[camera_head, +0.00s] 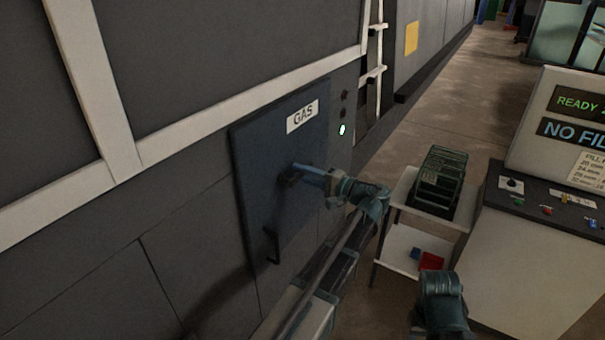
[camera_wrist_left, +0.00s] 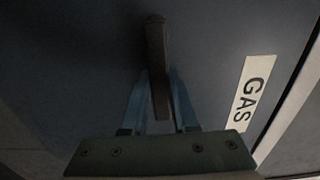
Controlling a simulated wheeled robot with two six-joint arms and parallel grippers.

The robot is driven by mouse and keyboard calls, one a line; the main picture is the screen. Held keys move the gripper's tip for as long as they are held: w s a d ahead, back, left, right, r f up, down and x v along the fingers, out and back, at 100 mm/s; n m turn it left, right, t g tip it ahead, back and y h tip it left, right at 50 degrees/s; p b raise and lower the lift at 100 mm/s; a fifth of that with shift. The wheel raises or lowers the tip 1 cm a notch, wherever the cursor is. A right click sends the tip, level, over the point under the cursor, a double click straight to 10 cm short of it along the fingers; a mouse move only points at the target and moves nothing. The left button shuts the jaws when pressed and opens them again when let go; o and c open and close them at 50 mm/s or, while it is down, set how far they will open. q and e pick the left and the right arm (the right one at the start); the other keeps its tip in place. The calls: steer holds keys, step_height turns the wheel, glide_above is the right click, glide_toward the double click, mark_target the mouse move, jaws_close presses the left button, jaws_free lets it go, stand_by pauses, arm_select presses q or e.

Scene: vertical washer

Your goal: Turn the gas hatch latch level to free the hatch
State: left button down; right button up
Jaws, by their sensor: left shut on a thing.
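The dark blue gas hatch (camera_head: 265,165), with a white GAS label (camera_head: 302,116), lies flat in the grey wall in the head view. My left gripper (camera_head: 294,173) reaches it from the right and is shut on the dark latch lever (camera_head: 286,182), which it mostly hides there. In the left wrist view the lever (camera_wrist_left: 156,48) runs between the two blue fingers (camera_wrist_left: 156,88). It lies roughly along the label's (camera_wrist_left: 247,95) lettering, somewhat tilted to it; its exact angle is hard to tell. My right gripper is not in view.
A dark handle (camera_head: 271,245) sits low on the hatch. A small green light (camera_head: 342,129) glows to its right. A white cart (camera_head: 405,245) holding a dark green crate (camera_head: 440,180) and a control console (camera_head: 545,210) stand at the right. Open floor lies beyond.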

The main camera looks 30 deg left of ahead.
arm_select(q)
steer(key=c, duration=0.7)
jaws_free()
steer(key=d, duration=0.9)
steer(key=s+d, duration=0.1)
steer(key=d, duration=0.3)
steer(key=shift+d, duration=0.4)
steer(key=shift+s, duration=0.1)
